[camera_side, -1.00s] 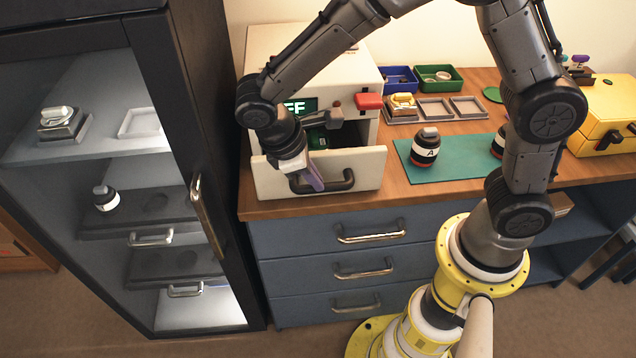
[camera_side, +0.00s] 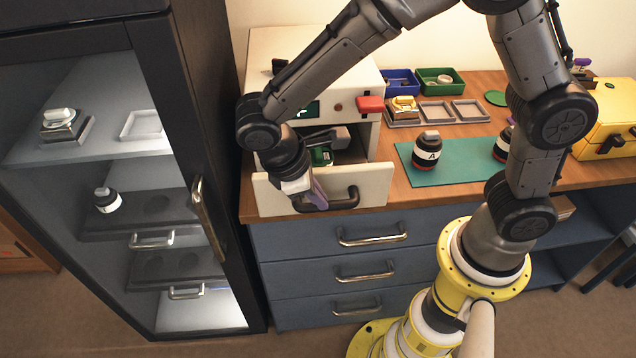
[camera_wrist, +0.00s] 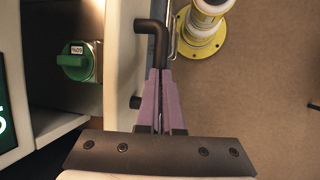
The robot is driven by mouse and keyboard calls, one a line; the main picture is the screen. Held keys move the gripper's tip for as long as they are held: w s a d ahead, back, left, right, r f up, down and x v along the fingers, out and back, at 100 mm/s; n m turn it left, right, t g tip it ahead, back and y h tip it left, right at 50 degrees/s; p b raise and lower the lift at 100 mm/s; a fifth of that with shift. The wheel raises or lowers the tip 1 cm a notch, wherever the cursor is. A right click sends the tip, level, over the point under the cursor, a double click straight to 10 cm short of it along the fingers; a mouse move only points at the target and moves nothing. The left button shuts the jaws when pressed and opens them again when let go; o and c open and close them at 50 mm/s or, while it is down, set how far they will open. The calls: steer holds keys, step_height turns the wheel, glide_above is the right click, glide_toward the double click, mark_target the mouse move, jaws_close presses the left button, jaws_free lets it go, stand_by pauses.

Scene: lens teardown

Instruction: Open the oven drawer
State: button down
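The oven (camera_side: 290,50) is a white box on the wooden counter, with a display and a red part at its front. Its drawer (camera_side: 375,183) stands pulled out, and the inside shows from above. A green-topped, labelled item (camera_wrist: 78,62) sits inside the drawer; it also shows in the side view (camera_side: 322,156). The drawer has a black bar handle (camera_side: 347,200), also in the wrist view (camera_wrist: 151,27). My gripper (camera_side: 318,197) is at the handle's left part. In the wrist view its purple fingers (camera_wrist: 161,75) are closed around the handle bar, which runs between the tips.
A black glass-front cabinet (camera_side: 215,120) stands close to the left of the drawer. A green mat (camera_side: 465,172) with black-and-white lens items lies right of the oven. Blue (camera_side: 400,80) and green (camera_side: 440,80) bins and small trays are behind it. Room in front of the drawer is free.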

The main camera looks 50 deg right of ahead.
steer(key=s+a, duration=0.1)
steer(key=s+a+f, duration=0.1)
steer(key=s, duration=0.1)
steer(key=s+a+f, duration=0.1)
steer(key=shift+s+a, duration=0.1)
steer(key=shift+s, duration=0.15)
steer(key=c, duration=0.7)
jaws_free()
steer(key=v, duration=1.5)
steer(key=shift+w+r, duration=0.2)
steer(key=shift+w, duration=0.2)
